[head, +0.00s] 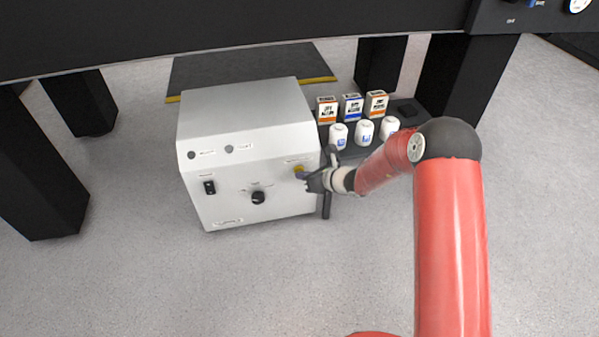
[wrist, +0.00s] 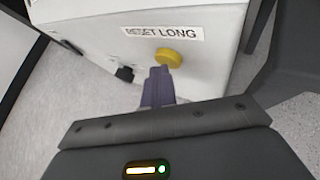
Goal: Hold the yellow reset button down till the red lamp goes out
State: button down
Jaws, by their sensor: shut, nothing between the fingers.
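The yellow reset button (head: 299,169) is on the right side of the front face of a light grey box (head: 240,108). In the wrist view the round yellow button (wrist: 168,57) shows under a label reading "RESET LONG". My gripper (head: 307,178) is shut and empty, right at the button. In the wrist view its closed fingertips (wrist: 160,73) overlap the button's lower edge; I cannot tell whether they touch or press it. Two small round lamps, a left one (head: 191,155) and a right one (head: 229,149), sit on the upper front and look dark grey; neither shows red.
The box front also has a black switch (head: 209,187) and a black knob (head: 258,197). White jars (head: 364,132) and small cartons (head: 352,108) stand on a dark tray right of the box. Black table legs (head: 40,165) stand around; the floor in front is clear.

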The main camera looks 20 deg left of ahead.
jog(key=shift+s+d+b, duration=0.45)
jog(key=shift+s, duration=0.25)
jog(key=s+d, duration=0.1)
jog(key=s+b, duration=0.1)
jog(key=s, duration=0.1)
jog(key=s+d+b, duration=0.1)
jog(key=shift+s+d, duration=0.15)
jog(key=shift+d, duration=0.15)
dwell(0.5)
